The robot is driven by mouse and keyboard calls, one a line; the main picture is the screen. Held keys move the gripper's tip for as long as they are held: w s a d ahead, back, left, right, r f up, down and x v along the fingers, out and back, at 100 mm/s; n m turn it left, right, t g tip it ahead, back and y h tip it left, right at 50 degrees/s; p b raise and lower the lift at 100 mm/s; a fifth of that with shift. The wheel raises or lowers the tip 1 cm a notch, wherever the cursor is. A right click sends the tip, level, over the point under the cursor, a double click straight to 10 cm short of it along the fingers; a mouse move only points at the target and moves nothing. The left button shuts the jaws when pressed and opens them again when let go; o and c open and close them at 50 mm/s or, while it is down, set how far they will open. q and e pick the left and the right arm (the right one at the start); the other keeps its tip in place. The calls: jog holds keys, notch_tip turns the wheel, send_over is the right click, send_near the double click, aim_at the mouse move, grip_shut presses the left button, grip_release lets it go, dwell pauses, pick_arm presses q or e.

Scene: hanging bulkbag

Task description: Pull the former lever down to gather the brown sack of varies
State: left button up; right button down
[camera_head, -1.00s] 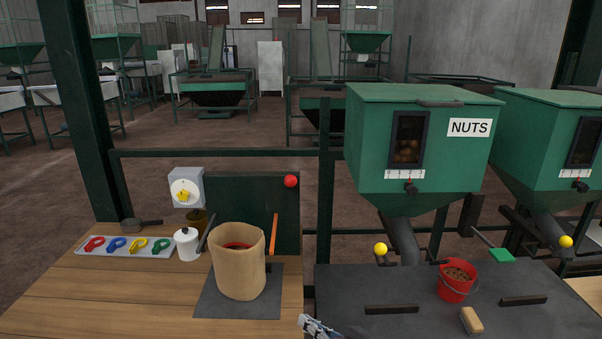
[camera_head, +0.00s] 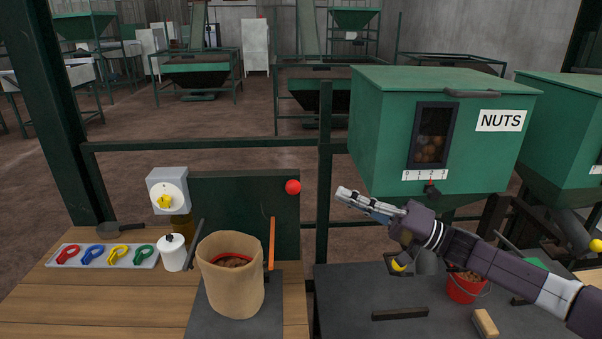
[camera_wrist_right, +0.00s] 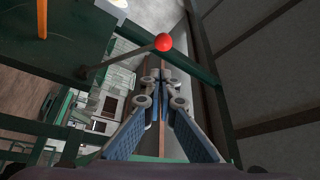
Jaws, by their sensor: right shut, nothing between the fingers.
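The brown sack (camera_head: 231,290) stands open and upright on a dark mat, with brown contents showing inside its rim. The lever's red ball knob (camera_head: 293,187) is at the upper right corner of the green panel behind the sack. In the right wrist view the red knob (camera_wrist_right: 163,42) sits at the end of a thin dark rod, beyond my fingertips and apart from them. My right gripper (camera_head: 342,193) is shut and empty, to the right of the knob in the head view. It also shows in the wrist view (camera_wrist_right: 163,76). My left gripper is not in view.
A green NUTS hopper (camera_head: 380,150) stands behind my right arm. A red bucket (camera_head: 462,290) and a brush (camera_head: 486,322) are on the dark table. A white pot (camera_head: 173,254), orange upright strip (camera_head: 271,245) and tray of coloured clips (camera_head: 103,264) surround the sack.

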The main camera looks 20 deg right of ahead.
aim_at(292, 186)
pick_arm(q)
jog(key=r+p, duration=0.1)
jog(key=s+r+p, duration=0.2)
jog(key=p, duration=0.1)
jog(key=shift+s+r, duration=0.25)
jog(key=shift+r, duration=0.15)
pick_arm(e)
jog(key=x, duration=0.9)
jog(key=shift+a+r, duration=0.3)
jog(key=shift+a, duration=0.05)
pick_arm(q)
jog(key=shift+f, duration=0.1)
pick_arm(e)
jog(key=shift+w, duration=0.1)
pick_arm(q)
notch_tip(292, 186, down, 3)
jog(key=b, duration=0.3)
pick_arm(e)
jog(key=f+n, duration=0.1)
jog(key=s+f+n+y, duration=0.1)
jog(key=shift+s+a+f, duration=0.2)
jog(key=shift+f, duration=0.05)
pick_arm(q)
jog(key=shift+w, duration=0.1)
